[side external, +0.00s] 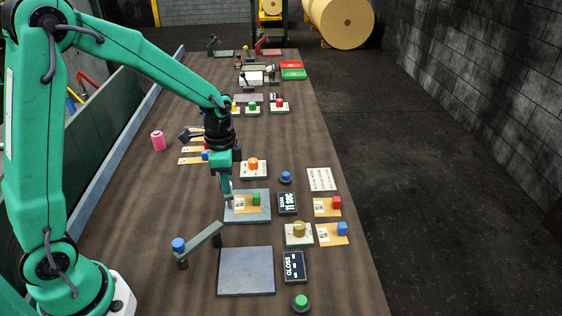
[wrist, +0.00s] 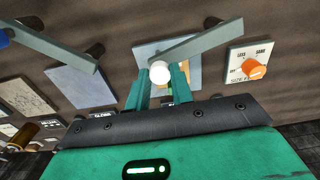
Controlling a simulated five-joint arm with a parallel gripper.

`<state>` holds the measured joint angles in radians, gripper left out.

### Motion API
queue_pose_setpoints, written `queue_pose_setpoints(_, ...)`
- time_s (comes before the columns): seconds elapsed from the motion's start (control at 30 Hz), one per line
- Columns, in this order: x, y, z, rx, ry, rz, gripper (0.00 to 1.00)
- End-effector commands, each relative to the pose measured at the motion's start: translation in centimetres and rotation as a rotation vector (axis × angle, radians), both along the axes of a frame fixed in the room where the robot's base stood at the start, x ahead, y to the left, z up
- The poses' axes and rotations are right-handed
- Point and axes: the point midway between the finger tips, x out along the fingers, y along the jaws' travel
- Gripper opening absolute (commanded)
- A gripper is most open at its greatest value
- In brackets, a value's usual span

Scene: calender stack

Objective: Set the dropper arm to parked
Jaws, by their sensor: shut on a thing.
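My gripper (side external: 227,195) is low over the near half of the table, at the grey soak plate (side external: 262,194). In the wrist view, my gripper (wrist: 161,82) has its two fingers shut on a white knob (wrist: 160,72) at the end of a grey swing arm (wrist: 200,42), which appears to be the dropper arm. This arm slants up and right to a dark pivot post (wrist: 212,22). It crosses above the plate. An orange card with a green block (side external: 256,199) lies on the plate. In the side view my gripper hides most of this swing arm.
A second swing arm with a blue knob (side external: 179,245) stands nearer, beside a bare grey plate (side external: 246,272). An orange dial (side external: 253,164) is behind the soak plate, and the soak display (side external: 287,203) is to its right. A pink cylinder (side external: 158,140) stands at left.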

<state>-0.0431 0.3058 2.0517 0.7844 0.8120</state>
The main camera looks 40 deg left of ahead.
Motion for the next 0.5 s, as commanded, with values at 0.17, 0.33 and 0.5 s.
queue_pose_setpoints(0.17,-1.3,0.9,0.1,0.000,-0.001,-0.157,0.00)
queue_pose_setpoints(0.33,-2.3,1.8,0.1,0.000,-0.001,-0.306,0.00)
queue_pose_setpoints(0.5,-3.1,2.9,0.1,0.001,-0.002,-0.453,0.00)
